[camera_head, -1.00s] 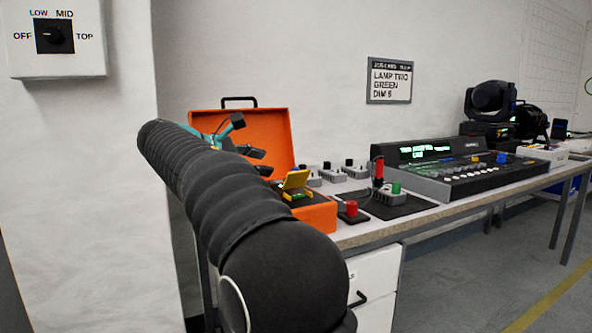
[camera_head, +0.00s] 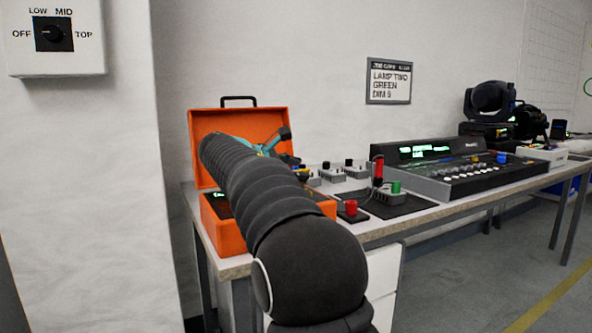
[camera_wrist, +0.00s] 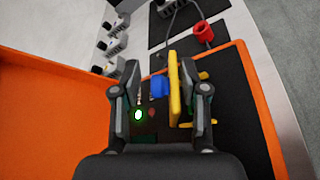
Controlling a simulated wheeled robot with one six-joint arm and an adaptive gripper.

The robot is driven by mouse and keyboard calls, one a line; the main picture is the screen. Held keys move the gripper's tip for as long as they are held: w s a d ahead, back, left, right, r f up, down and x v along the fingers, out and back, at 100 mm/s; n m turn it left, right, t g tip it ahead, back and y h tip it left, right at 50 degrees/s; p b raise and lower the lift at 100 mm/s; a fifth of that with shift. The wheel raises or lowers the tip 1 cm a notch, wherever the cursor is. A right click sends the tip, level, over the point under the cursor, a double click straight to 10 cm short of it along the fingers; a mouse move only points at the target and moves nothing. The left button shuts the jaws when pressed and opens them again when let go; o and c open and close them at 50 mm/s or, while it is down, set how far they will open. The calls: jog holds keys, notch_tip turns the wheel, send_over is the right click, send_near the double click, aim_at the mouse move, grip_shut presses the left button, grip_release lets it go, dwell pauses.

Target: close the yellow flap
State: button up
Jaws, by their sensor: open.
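In the wrist view the yellow flap (camera_wrist: 175,88) shows as a narrow strip, seen nearly edge-on, so it stands raised from the black panel. My gripper (camera_wrist: 160,80) is open above the panel. The flap lies between its fingers, closer to the right one; I cannot tell whether they touch. A blue part (camera_wrist: 159,87) and a lit green button (camera_wrist: 138,114) show left of the flap. In the head view my arm hides most of the flap and covers part of the open orange case (camera_head: 228,232). The teal gripper parts (camera_head: 262,146) show before the lid.
A red button box (camera_wrist: 203,32) sits just beyond the case's rim. Small grey boxes (camera_head: 331,172) stand behind on the table. A large control console (camera_head: 455,172) fills the table to the right. The raised orange lid (camera_wrist: 55,120) lies left in the wrist view.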

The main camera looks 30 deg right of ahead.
grip_shut()
jog(key=shift+s+f+b, duration=0.1)
jog(key=shift+b, duration=0.35)
jog(key=s+f+m+t+b, duration=0.1)
jog(key=b, duration=0.2)
jog(key=s+m+t+b, duration=0.1)
jog(key=m+b, duration=0.1)
jog(key=b, duration=0.2)
jog(key=shift+f+m+h, duration=0.3)
jog(key=shift+f, duration=0.05)
jog(key=shift+s+f+m+t+h+b, duration=0.3)
jog(key=shift+s+m+t+h+b, duration=0.15)
jog(key=shift+m+b, duration=0.85)
jog(key=shift+f, duration=0.1)
